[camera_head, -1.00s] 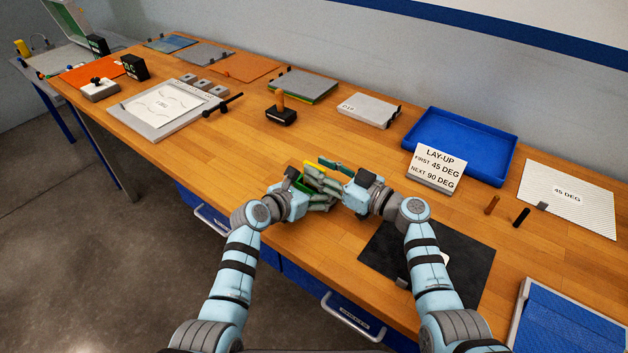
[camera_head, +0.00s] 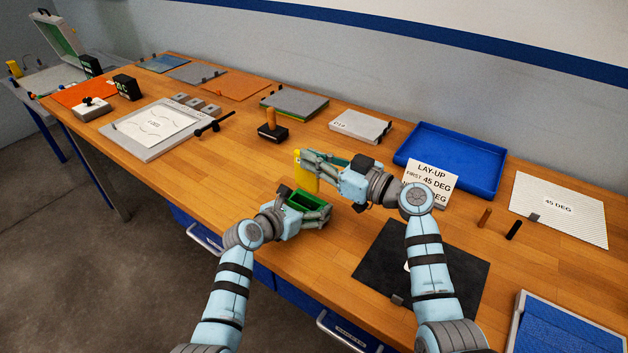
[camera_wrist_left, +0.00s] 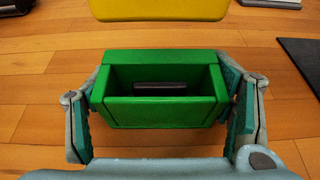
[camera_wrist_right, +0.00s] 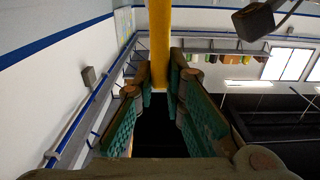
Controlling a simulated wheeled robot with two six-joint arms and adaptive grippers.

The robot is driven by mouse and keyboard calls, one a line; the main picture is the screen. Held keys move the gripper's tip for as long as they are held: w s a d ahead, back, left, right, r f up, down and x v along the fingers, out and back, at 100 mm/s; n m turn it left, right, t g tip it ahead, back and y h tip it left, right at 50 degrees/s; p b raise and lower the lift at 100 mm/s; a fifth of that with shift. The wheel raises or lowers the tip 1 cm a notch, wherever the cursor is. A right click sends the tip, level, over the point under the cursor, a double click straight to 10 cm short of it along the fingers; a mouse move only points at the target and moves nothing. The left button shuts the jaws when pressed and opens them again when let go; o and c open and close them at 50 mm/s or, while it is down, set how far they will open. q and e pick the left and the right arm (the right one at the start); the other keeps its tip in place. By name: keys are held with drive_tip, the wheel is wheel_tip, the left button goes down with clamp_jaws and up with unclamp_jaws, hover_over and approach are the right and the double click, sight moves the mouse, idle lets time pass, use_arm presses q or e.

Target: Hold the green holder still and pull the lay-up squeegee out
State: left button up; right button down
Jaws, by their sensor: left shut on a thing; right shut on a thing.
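The green holder (camera_head: 305,202) is an open-topped box near the table's front edge. My left gripper (camera_head: 310,212) is shut on it; in the left wrist view the fingers press both ends of the holder (camera_wrist_left: 160,105), and a dark slot shows in its floor. The yellow lay-up squeegee (camera_head: 306,172) is above the holder, clear of it. My right gripper (camera_head: 318,160) is shut on the squeegee. The squeegee's yellow edge (camera_wrist_left: 160,9) shows at the top of the left wrist view, and it stands between the fingers in the right wrist view (camera_wrist_right: 160,45).
A lay-up sign (camera_head: 432,180) and a blue tray (camera_head: 452,188) are right of my right gripper. A black mat (camera_head: 455,265) lies under my right forearm. A wooden-handled tool (camera_head: 271,128) stands behind.

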drive_tip(key=shift+r, duration=0.95)
use_arm(q)
drive_tip(key=o, duration=1.3)
drive_tip(key=shift+c, duration=0.2)
